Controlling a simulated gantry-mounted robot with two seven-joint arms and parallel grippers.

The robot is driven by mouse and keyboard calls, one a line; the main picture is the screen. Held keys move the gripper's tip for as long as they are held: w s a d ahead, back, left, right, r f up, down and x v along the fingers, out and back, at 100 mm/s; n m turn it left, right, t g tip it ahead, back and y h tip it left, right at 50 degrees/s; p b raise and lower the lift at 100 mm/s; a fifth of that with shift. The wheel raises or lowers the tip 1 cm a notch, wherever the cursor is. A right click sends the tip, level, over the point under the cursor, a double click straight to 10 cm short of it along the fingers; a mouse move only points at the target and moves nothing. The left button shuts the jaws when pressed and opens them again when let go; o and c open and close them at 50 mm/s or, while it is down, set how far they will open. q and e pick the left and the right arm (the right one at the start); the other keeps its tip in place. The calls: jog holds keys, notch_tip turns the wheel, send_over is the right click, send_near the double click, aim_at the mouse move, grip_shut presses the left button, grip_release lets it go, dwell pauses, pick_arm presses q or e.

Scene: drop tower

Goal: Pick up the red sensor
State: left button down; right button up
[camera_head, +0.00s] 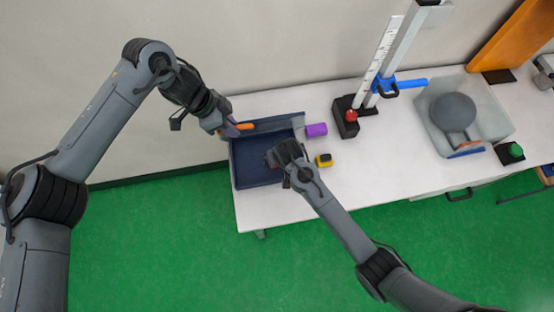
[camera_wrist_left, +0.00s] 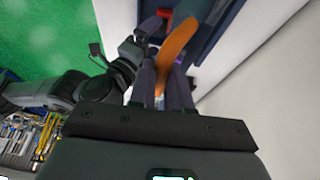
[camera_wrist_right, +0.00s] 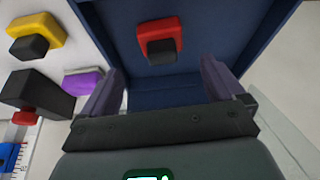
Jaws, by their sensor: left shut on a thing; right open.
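The red sensor (camera_wrist_right: 172,29), a red block with a dark grey part, lies in the blue bin (camera_head: 240,178). In the right wrist view it is ahead of my right gripper (camera_wrist_right: 162,82), which is open and empty, its fingers apart and short of the sensor. In the head view my right gripper (camera_head: 278,158) is over the bin and mostly hides the sensor. My left gripper (camera_head: 230,128) is shut on an orange object (camera_head: 245,126) at the bin's back left corner. That curved orange object also shows in the left wrist view (camera_wrist_left: 176,48).
A clear tub (camera_head: 490,118) is farther right. The table's front middle is clear.

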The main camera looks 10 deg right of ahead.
jog(key=shift+x, duration=3.05)
jog(key=shift+s+a, duration=0.15)
jog(key=shift+a, duration=0.05)
jog(key=c, duration=1.2)
